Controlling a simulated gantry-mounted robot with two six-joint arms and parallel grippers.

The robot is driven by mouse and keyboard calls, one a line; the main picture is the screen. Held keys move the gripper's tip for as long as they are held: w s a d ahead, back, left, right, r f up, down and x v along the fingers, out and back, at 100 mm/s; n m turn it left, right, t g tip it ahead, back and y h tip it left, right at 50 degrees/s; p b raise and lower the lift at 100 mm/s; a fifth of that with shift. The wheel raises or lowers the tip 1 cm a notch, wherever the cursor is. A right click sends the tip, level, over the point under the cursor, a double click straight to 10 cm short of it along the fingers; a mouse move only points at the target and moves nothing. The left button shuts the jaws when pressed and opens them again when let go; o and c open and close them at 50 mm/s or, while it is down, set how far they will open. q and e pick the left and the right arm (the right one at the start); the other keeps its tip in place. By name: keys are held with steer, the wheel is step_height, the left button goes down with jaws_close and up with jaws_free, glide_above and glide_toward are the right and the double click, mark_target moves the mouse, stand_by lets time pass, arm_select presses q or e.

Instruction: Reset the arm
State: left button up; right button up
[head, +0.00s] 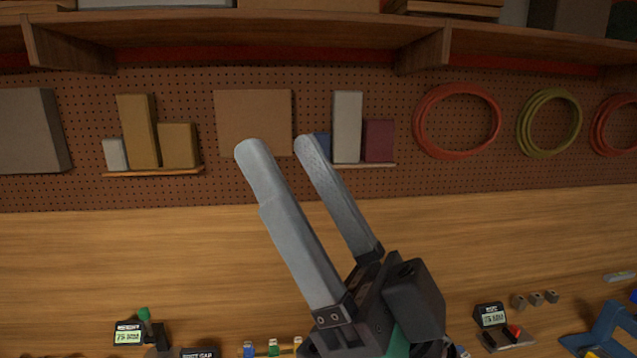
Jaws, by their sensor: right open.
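My right gripper (275,145) rises from the bottom of the head view. Its two long grey fingers point up and to the left, spread apart. Nothing is between them, and it appears clear of the table and the wall. My left gripper is not in the head view. The ducted rotor cannot be made out here.
The wooden table (130,255) is bare across its middle. Along its near edge are a small display (128,334), another display (490,315), small grey blocks (535,299) and a blue part (605,330). Behind stands a pegboard (315,75) with coiled cables (420,125) and boxes (138,130).

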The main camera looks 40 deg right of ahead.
steer(key=h, duration=0.2)
steer(key=d+h, duration=0.1)
steer(key=h, duration=0.1)
steer(key=d+f+h, duration=0.1)
steer(key=h, duration=0.1)
steer(key=shift+w+d+m, duration=0.1)
steer(key=shift+w+m, duration=0.1)
steer(key=shift+m, duration=0.2)
steer(key=shift+y, duration=0.3)
stand_by(0.4)
